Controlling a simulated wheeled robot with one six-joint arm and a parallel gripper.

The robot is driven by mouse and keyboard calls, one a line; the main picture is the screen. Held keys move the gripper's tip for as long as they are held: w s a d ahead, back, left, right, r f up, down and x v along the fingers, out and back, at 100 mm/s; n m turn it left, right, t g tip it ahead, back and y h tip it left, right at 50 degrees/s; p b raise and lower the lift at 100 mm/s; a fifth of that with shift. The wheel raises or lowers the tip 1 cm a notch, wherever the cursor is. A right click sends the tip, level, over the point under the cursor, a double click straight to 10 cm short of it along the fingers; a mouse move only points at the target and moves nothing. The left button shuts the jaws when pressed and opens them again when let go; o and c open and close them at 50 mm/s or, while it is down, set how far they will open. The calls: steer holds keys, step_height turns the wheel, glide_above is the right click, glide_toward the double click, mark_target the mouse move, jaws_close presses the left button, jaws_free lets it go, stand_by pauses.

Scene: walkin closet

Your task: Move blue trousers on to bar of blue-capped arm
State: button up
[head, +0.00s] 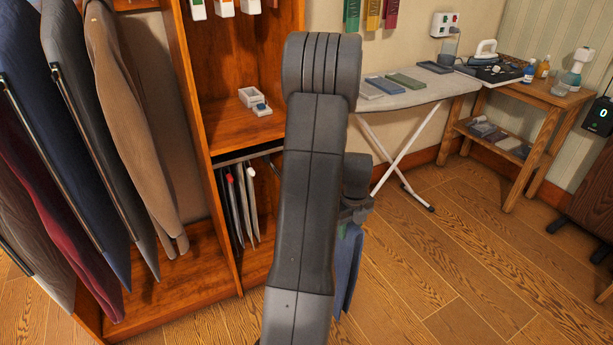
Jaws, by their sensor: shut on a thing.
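The blue trousers (347,272) hang down below my gripper (354,212), to the right of my arm. My gripper is shut on them near their top; my arm hides part of the grip and the trousers' left side. The trouser rack (246,155) is under the shelf in the wooden closet, left of my gripper and apart from it. Several dark and grey trousers (236,212) hang there. A red cap (229,178) and a pale cap (250,170) show on its arms. I cannot make out a blue cap; my arm covers the rack's right side.
Jackets and a brown sweater (128,110) hang at the left. A closet divider (190,120) stands between them and the rack. An ironing board (420,93) with folded cloths and a wooden side table (540,90) stand at the right. The floor (450,260) at right is clear.

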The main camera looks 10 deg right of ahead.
steer(key=shift+w+a+p, duration=0.15)
steer(key=shift+w+a, duration=0.3)
steer(key=shift+w, duration=0.65)
steer(key=shift+w+a+p, duration=0.15)
steer(key=shift+w+a, duration=0.25)
steer(key=shift+w, duration=0.65)
steer(key=shift+w+a+p, duration=0.15)
steer(key=shift+w+a, duration=0.3)
steer(key=shift+w, duration=0.65)
steer(key=shift+w, duration=0.1)
steer(key=shift+w+a+p, duration=0.15)
steer(key=shift+w+a, duration=0.3)
steer(key=shift+w, duration=0.6)
steer(key=shift+w+a+p, duration=0.15)
steer(key=shift+w+a, duration=0.3)
steer(key=shift+w, duration=0.6)
steer(key=shift+w+a+p, duration=0.15)
steer(key=shift+w+a, duration=0.3)
steer(key=shift+w, duration=0.6)
steer(key=shift+r, duration=0.1)
steer(key=shift+w+a+p, duration=0.1)
steer(key=shift+w+a, duration=0.2)
steer(key=shift+w, duration=0.45)
steer(key=shift+w+a+p, duration=0.15)
steer(key=shift+w+a, duration=0.2)
steer(key=shift+w, duration=0.45)
steer(key=shift+w+a+p, duration=0.1)
steer(key=shift+w+a, duration=0.2)
steer(key=shift+w, duration=0.45)
steer(key=shift+f, duration=0.25)
